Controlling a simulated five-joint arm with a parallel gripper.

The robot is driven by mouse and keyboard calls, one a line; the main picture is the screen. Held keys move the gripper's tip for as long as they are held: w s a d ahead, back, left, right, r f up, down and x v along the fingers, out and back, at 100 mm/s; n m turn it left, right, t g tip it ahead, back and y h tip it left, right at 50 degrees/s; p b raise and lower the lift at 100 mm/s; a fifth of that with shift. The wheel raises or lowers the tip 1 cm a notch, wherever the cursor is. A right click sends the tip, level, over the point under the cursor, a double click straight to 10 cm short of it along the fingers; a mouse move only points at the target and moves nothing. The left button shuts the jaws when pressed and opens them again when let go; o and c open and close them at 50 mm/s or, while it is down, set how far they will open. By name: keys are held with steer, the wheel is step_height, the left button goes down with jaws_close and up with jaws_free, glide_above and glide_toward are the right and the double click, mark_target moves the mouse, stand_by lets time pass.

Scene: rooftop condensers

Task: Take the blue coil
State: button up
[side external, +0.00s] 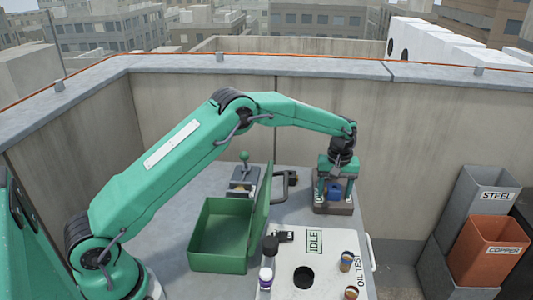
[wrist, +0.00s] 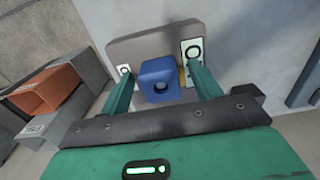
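The blue coil (wrist: 160,78) is a blue block with a dark round hole in its near face. It sits on a grey-brown base plate (wrist: 118,48), which also shows as a dark block under my gripper in the side view (side external: 333,209). My gripper (wrist: 161,72) is open, with one green finger on each side of the coil and a visible gap at both sides. In the side view my gripper (side external: 335,189) points down over the base, and the blue coil (side external: 334,192) shows between its fingers, partly hidden.
An open green box (side external: 218,245) stands left on the table, its lid raised. A lever unit (side external: 243,180) is behind it. Steel (side external: 485,193) and copper (side external: 487,250) bins stand right.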

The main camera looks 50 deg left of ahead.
mark_target(335, 190)
steer(key=c, duration=1.1)
steer(key=shift+r, duration=0.1)
steer(key=shift+r, duration=0.85)
step_height(335, 190, up, 2)
steer(key=shift+w+r, duration=0.1)
steer(key=s+d+r, duration=0.7)
steer(key=d, duration=0.2)
steer(key=shift+d, duration=0.3)
